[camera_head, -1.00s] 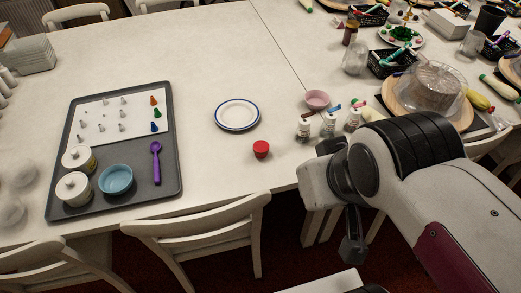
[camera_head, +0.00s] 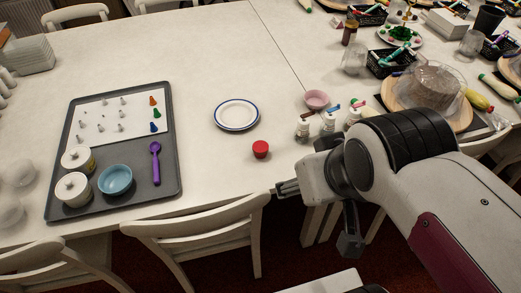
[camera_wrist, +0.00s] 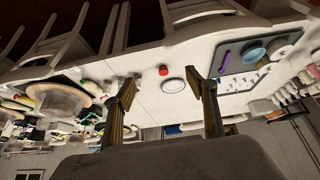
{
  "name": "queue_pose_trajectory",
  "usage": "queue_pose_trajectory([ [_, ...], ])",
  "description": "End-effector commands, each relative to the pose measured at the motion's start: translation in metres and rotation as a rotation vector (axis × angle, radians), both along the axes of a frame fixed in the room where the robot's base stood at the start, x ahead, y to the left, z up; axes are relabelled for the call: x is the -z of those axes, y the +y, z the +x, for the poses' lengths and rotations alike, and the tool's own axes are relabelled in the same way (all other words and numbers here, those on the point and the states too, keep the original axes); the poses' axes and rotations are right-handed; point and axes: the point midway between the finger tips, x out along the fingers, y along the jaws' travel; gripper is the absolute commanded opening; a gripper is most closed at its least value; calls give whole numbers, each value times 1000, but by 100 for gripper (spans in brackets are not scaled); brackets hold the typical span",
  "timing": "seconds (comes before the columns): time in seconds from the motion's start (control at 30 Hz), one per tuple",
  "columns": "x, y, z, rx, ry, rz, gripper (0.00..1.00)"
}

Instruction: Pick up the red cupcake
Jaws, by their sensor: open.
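The red cupcake (camera_head: 261,149) stands on the white table near its front edge, just below a white plate with a blue rim (camera_head: 236,115). My gripper (camera_head: 284,188) is at the table's front edge, to the right of and nearer than the cupcake, and apart from it. In the wrist view the cupcake (camera_wrist: 163,71) shows small between my two spread fingers, with the plate (camera_wrist: 173,85) beside it. My gripper (camera_wrist: 164,87) is open, with nothing between its fingers.
A grey tray (camera_head: 171,178) with a blue bowl (camera_head: 115,179), a purple spoon and jars lies at the left. Small white bottles (camera_head: 303,128) and a pink bowl (camera_head: 316,99) stand right of the cupcake. White chairs (camera_head: 200,232) line the front edge. The table between tray and plate is clear.

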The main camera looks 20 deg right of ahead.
Motion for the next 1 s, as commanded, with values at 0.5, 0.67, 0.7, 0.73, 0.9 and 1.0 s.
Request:
queue_pose_trajectory([
  [0.5,16,-28,90,-3,-85,-86,57],
  [0.67,26,-38,120,-13,-116,-112,57],
  [0.7,28,-40,127,-17,-124,-119,57],
  [0.73,30,-41,133,-20,-131,-122,57],
  [0.9,42,-50,162,-37,-165,-144,57],
  [1.0,51,-54,179,-52,-184,-156,57],
])
